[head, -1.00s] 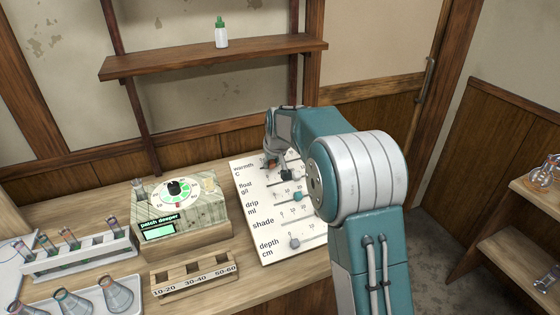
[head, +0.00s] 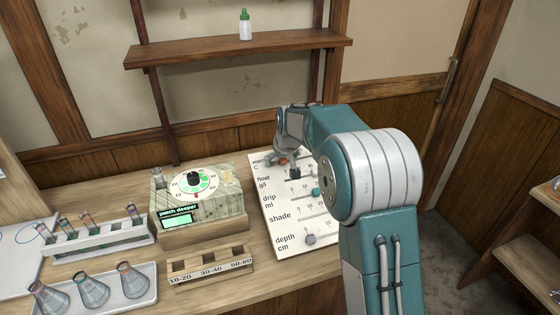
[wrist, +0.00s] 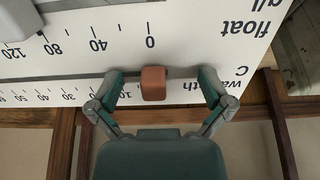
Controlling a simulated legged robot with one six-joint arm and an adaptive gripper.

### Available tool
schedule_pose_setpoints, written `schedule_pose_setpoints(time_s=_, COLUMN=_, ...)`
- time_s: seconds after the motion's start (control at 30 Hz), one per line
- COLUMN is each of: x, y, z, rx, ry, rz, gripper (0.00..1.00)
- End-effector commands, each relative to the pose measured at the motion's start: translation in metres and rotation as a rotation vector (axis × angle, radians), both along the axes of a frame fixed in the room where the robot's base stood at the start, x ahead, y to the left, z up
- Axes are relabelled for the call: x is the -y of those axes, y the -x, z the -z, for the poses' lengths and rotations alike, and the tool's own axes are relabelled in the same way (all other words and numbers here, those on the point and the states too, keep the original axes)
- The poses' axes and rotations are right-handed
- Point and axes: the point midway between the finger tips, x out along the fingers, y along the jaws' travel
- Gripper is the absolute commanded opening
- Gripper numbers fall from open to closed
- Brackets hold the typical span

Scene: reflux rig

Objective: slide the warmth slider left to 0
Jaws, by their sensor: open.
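The warmth slider's orange-red knob (wrist: 153,83) shows in the wrist view, where the panel's lettering is upside down. It sits past the 10 mark, close to the label end of its slot; the warmth 0 mark is hidden. My gripper (wrist: 162,77) is open, with one finger on each side of the knob and a visible gap to both. In the head view my gripper (head: 283,157) is at the top left of the white slider panel (head: 283,243), by the warmth label, and mostly covers the knob.
The float knob (head: 295,174) is dark, the drip knob (head: 316,192) teal and the depth knob (head: 310,239) grey. A dial box (head: 198,201) stands left of the panel, with a wooden holder (head: 210,267) in front. A shelf (head: 240,50) hangs above.

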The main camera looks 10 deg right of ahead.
Motion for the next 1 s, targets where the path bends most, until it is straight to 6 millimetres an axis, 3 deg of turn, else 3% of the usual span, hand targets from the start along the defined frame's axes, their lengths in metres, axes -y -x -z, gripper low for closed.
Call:
schedule_pose_setpoints(time_s=0.53, x=0.001, y=0.0, z=-0.005, rx=0.008, ry=0.001, rz=0.001, gripper=1.0)
schedule_pose_setpoints(time_s=1.0, x=0.004, y=0.015, z=-0.041, rx=0.009, ry=0.001, rz=0.001, gripper=1.0)
